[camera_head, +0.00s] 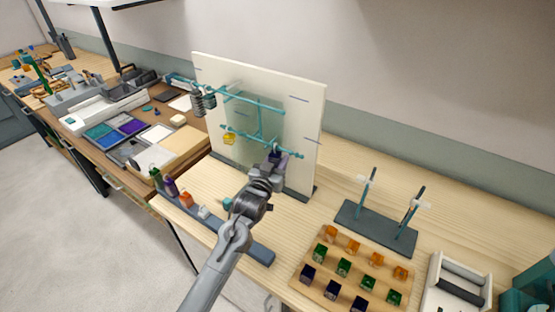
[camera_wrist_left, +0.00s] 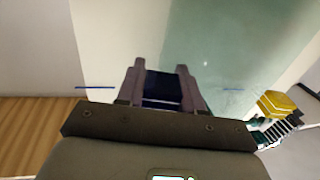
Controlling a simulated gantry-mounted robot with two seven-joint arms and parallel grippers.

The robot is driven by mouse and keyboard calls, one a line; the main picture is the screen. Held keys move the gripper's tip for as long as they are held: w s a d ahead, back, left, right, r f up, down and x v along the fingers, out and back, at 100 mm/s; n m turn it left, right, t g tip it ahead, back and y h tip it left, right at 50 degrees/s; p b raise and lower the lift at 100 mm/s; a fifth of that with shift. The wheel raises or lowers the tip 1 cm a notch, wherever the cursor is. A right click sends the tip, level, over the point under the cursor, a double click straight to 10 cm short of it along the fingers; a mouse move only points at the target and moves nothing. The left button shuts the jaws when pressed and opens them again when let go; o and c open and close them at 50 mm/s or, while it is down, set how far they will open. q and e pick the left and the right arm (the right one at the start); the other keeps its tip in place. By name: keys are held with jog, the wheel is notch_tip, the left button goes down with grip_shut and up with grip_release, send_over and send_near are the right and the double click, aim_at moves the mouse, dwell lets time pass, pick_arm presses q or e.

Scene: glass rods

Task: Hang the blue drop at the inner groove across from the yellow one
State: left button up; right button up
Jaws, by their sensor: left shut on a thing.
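The mobile of teal glass rods (camera_head: 256,101) hangs before a pale upright panel (camera_head: 312,120). The yellow drop (camera_head: 229,139) hangs near the left end of its lower crossbar (camera_head: 240,134); a yellow block shows at right in the left wrist view (camera_wrist_left: 276,103). My left gripper (camera_head: 277,158) is at the right half of that crossbar, shut on the dark blue drop (camera_wrist_left: 162,90), which sits between the fingers. In the head view the gripper largely hides the drop. I cannot tell whether the drop touches the rod or a groove. My right gripper is not in view.
A dark strip (camera_head: 259,252) with small coloured pieces lies along the front edge. A wooden tray (camera_head: 299,258) of orange, green and dark blocks and a two-post stand (camera_head: 376,230) are at right.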

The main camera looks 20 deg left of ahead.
pick_arm(q)
jog(key=o, duration=1.2)
